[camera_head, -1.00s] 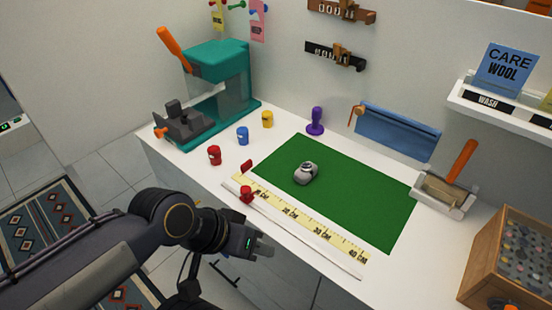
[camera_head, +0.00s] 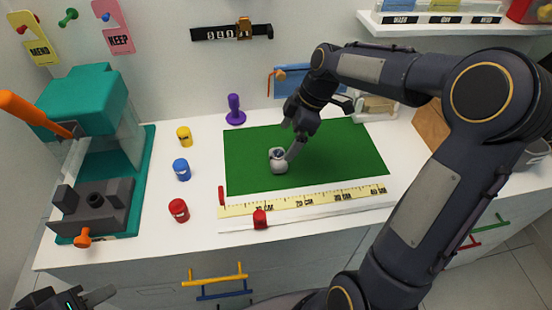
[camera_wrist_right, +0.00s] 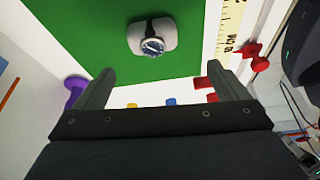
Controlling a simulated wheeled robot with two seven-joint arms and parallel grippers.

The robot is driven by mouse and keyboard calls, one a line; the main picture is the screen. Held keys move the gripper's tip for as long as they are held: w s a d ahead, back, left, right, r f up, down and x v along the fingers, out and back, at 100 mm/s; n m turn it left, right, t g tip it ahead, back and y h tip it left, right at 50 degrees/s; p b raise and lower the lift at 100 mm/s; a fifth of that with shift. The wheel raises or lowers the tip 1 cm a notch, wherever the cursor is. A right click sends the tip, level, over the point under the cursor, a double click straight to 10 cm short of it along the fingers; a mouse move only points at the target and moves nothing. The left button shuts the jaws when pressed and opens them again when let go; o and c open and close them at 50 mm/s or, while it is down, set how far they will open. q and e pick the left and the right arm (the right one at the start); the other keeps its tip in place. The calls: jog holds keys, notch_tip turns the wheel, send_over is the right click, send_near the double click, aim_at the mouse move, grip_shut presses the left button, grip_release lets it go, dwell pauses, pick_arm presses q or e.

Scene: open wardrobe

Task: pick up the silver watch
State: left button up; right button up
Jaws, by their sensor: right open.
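The silver watch (camera_head: 279,153) sits on a small pale grey cushion (camera_head: 280,167) on the green mat. In the right wrist view the watch (camera_wrist_right: 153,46) shows a dark blue dial and dark strap around the cushion (camera_wrist_right: 141,28). My right gripper (camera_head: 294,151) is at the cushion's right side in the head view, pointing down. In the right wrist view its fingers (camera_wrist_right: 160,72) are apart and empty, with the watch beyond the tips. My left gripper (camera_head: 98,296) is at the bottom left corner, partly cut off; its jaw state is unclear.
The green mat (camera_head: 345,160) has a yellow ruler (camera_head: 325,198) along its front. A teal press (camera_head: 90,105) is further left.

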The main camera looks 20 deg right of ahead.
aim_at(279, 154)
jog(key=shift+w+f+n, duration=0.4)
jog(key=shift+w+f, duration=0.1)
jog(key=shift+w, duration=0.1)
jog(key=shift+w+a+f, duration=0.1)
jog(key=shift+w+f, duration=0.05)
jog(key=shift+f, duration=0.2)
jog(key=x, duration=0.7)
jog(key=shift+s+d+f+p, duration=0.15)
jog(key=shift+s+d+p, duration=0.05)
jog(key=shift+p, duration=0.2)
jog(key=shift+c, duration=0.2)
jog(key=c, duration=1.1)
jog(key=shift+o, duration=0.2)
